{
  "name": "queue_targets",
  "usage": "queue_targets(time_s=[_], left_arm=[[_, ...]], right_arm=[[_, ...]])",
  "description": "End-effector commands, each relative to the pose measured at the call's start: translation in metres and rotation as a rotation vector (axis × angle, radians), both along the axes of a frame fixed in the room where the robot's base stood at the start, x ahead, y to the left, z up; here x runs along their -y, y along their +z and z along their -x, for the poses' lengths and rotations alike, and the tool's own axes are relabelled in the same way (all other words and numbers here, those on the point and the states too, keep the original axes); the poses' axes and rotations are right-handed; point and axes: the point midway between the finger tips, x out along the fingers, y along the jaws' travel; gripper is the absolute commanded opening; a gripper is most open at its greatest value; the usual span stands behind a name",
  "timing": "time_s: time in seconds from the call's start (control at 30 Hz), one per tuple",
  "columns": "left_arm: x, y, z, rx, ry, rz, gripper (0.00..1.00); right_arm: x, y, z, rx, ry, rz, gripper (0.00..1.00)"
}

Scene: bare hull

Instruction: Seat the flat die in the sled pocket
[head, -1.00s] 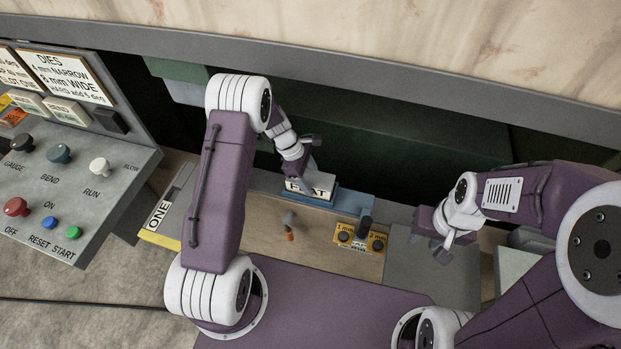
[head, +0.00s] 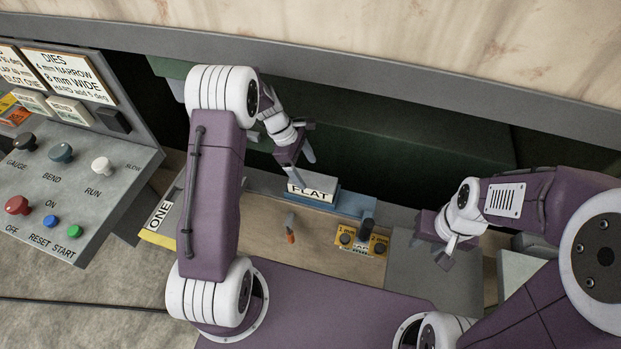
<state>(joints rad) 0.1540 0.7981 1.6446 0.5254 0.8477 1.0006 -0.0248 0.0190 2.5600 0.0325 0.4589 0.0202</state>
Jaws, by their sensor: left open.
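The flat die (head: 312,193), a pale block with a white FLAT label, sits on the blue sled (head: 355,204) at the back of the bench. From this angle I cannot tell whether it is fully down in the pocket, whose walls are mostly hidden. My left gripper (head: 297,163) is open and empty, just above and to the left of the die, apart from it. My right gripper (head: 446,250) hangs over the grey plate at the right, away from the die; its jaw gap is not clear.
A yellow plate with black knobs (head: 361,244) and a small orange-tipped lever (head: 291,229) stand in front of the sled. A block labelled ONE (head: 158,216) is at the left. A control panel (head: 80,190) fills the far left.

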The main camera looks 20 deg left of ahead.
Motion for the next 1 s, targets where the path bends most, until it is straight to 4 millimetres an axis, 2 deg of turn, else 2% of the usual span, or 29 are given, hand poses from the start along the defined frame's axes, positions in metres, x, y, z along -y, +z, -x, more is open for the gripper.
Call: queue_targets(time_s=[0.1,0.27,0.37,0.5,0.6,0.7,0.8,1.0], left_arm=[[-0.005,0.009,0.0,0.001,0.001,-0.001,0.82],[-0.005,0.014,0.004,0.01,-0.028,-0.011,0.82],[-0.005,0.028,0.028,0.075,-0.21,-0.074,0.82],[-0.01,0.055,0.096,0.237,-0.747,-0.227,0.82],[-0.015,0.065,0.14,0.328,-1.117,-0.31,0.82],[-0.019,0.067,0.169,0.382,-1.364,-0.356,0.82],[-0.02,0.068,0.18,0.403,-1.47,-0.372,0.82],[-0.02,0.067,0.181,0.404,-1.48,-0.371,0.82]], right_arm=[[0.0,-0.002,0.0,0.0,0.0,0.0,0.36],[0.0,-0.001,0.0,0.0,0.0,0.0,0.36],[0.0,-0.001,0.0,0.0,0.0,0.0,0.36],[0.0,-0.001,0.0,0.0,0.0,0.0,0.36],[0.0,-0.001,0.0,0.0,0.0,0.0,0.36],[0.0,-0.001,0.0,0.0,0.0,0.0,0.36],[0.0,-0.001,0.0,0.0,0.0,0.0,0.36],[0.0,-0.001,0.0,0.0,0.0,0.0,0.36]])
